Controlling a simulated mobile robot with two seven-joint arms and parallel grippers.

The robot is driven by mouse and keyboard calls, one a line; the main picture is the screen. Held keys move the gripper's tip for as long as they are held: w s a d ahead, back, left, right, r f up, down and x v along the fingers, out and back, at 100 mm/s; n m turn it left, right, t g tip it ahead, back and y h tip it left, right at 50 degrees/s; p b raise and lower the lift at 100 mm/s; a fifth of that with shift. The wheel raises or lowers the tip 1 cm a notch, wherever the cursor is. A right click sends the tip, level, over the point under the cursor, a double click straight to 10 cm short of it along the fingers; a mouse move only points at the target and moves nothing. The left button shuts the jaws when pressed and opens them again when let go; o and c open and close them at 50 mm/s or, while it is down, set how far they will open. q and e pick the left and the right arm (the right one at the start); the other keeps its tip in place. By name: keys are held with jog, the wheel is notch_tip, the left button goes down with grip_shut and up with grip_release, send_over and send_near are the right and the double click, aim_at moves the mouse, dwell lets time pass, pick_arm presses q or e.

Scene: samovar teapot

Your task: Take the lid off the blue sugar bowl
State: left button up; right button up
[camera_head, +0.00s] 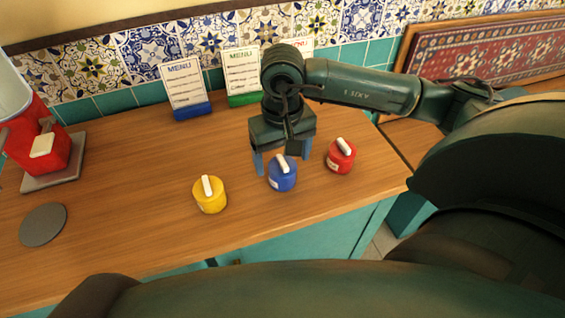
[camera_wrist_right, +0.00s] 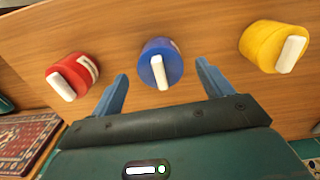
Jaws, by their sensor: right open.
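The blue sugar bowl (camera_head: 283,178) stands on the wooden counter between a yellow and a red bowl, with its lid on. A white bar handle (camera_head: 283,164) tops the lid. My right gripper (camera_head: 281,163) is open above and just behind the blue bowl. In the right wrist view, the blue bowl (camera_wrist_right: 161,62) lies ahead of the gap between the open fingertips (camera_wrist_right: 161,70), and its white handle (camera_wrist_right: 158,73) points towards the gripper. Nothing is held. My left gripper is out of view.
A yellow bowl (camera_head: 210,198) stands to the left and a red bowl (camera_head: 341,159) close on the right. Menu cards stand along the tiled wall, including one on a blue base (camera_head: 187,90). A grey disc (camera_head: 43,225) lies at the left.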

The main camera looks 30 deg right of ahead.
aim_at(282, 161)
jog(key=shift+f, duration=0.25)
jog(key=shift+c, duration=0.6)
jog(key=c, duration=0.9)
jog(key=shift+r, duration=0.1)
jog(key=shift+c, duration=0.2)
notch_tip(282, 161, up, 10)
